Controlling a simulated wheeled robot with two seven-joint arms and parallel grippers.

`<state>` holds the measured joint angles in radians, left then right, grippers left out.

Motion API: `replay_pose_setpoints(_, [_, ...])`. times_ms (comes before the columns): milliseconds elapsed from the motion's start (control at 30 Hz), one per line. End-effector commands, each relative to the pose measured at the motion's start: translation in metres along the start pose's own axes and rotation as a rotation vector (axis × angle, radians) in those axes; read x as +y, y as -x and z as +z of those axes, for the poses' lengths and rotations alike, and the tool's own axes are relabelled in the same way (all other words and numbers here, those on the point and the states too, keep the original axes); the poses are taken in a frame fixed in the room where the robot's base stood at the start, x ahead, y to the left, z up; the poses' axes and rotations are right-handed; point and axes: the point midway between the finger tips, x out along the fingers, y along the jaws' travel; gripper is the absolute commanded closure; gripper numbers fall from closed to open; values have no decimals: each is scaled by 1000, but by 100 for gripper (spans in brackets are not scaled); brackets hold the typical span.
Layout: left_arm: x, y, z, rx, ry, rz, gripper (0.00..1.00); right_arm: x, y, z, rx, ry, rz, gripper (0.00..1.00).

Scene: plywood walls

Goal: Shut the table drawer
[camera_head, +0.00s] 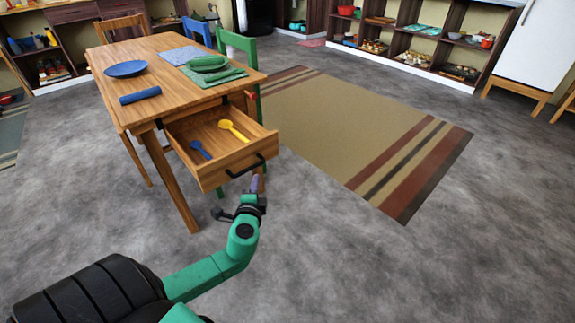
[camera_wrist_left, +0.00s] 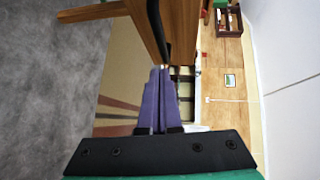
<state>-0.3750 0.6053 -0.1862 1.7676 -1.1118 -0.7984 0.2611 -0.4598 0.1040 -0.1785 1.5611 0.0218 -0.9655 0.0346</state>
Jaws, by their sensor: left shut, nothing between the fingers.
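The wooden table (camera_head: 165,60) has its drawer (camera_head: 205,178) pulled out toward me. A black bar handle (camera_head: 245,166) is on the drawer's front. A blue spoon (camera_head: 200,149) and a yellow spoon (camera_head: 233,130) lie inside. My left gripper (camera_head: 255,183) is just in front of and below the handle, with its purple fingers shut and empty. In the left wrist view the shut fingers (camera_wrist_left: 160,72) point at the drawer front (camera_wrist_left: 181,25), with the black handle (camera_wrist_left: 157,28) close to the tips. I cannot tell whether they touch. My right gripper is not in view.
On the table are a blue plate (camera_head: 125,69), a rolled blue cloth (camera_head: 140,95) and green dishes (camera_head: 207,64) on a mat. A green chair (camera_head: 238,45) stands at its right side. A striped rug (camera_head: 350,120) lies right; the grey floor around is clear.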

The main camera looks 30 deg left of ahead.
Motion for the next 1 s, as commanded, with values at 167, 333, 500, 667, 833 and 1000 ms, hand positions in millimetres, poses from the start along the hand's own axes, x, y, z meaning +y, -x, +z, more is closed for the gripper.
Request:
replay_pose_setpoints(167, [-30,12,-20,43,-19,-163,100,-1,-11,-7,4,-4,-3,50])
replay_pose_setpoints(333, [-45,7,-24,48,-21,-193,100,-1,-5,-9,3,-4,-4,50])
replay_pose_setpoints(500, [-50,-25,-25,47,-21,-193,100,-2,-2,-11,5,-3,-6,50])
replay_pose_setpoints(667, [-57,-60,-26,46,-20,-192,100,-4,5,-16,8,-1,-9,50])
replay_pose_setpoints(833, [-61,-92,-19,45,-25,-188,100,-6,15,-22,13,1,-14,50])
replay_pose_setpoints(1000, [-64,-108,-4,47,-23,-187,100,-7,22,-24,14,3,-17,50])
